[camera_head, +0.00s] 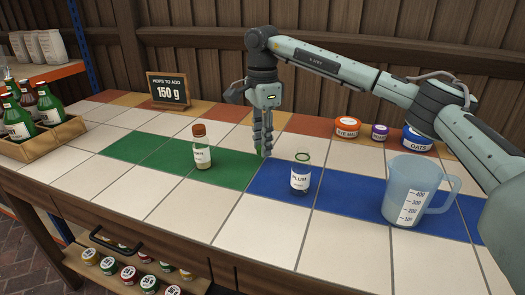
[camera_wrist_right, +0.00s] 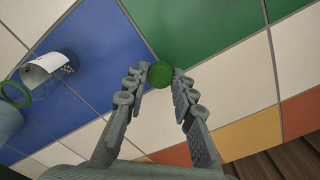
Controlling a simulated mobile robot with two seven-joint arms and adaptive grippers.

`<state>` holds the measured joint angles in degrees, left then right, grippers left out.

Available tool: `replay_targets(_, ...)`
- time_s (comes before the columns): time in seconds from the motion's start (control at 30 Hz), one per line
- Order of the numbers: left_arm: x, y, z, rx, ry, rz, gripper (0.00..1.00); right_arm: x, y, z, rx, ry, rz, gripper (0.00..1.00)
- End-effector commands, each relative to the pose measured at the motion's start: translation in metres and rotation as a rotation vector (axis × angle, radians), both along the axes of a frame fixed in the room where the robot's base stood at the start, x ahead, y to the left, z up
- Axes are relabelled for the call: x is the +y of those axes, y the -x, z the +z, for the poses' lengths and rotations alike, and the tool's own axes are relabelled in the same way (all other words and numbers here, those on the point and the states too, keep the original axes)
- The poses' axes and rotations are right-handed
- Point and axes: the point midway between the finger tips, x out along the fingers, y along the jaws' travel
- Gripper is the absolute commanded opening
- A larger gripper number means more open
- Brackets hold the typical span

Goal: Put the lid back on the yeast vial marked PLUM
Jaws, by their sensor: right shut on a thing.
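The PLUM vial (camera_head: 300,182) is a clear, open vial with a green rim and a white label. It stands upright on the blue tiles and also shows at the left of the right wrist view (camera_wrist_right: 58,68). My right gripper (camera_head: 263,150) is to the left of the vial and a little behind it, pointing down. Its fingers are shut on a small round green lid (camera_wrist_right: 160,75), apart from the vial. Whether the lid touches the tiles I cannot tell. My left gripper is not in view.
A second vial with an orange-brown lid (camera_head: 201,148) stands on the green tiles to the left. A blue measuring jug (camera_head: 408,190) stands right of the PLUM vial. Several labelled tubs (camera_head: 347,127) and a hops sign (camera_head: 168,90) stand at the back. The front white tiles are clear.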

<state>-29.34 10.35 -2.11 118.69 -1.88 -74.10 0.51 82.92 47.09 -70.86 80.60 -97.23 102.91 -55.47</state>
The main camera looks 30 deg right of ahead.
Motion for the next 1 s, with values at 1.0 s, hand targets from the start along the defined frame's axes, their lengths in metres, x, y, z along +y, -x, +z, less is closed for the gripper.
replay_targets(1.0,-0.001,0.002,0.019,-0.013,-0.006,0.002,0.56,0.116,0.013,0.082,0.001,-0.001,0.000,0.17)
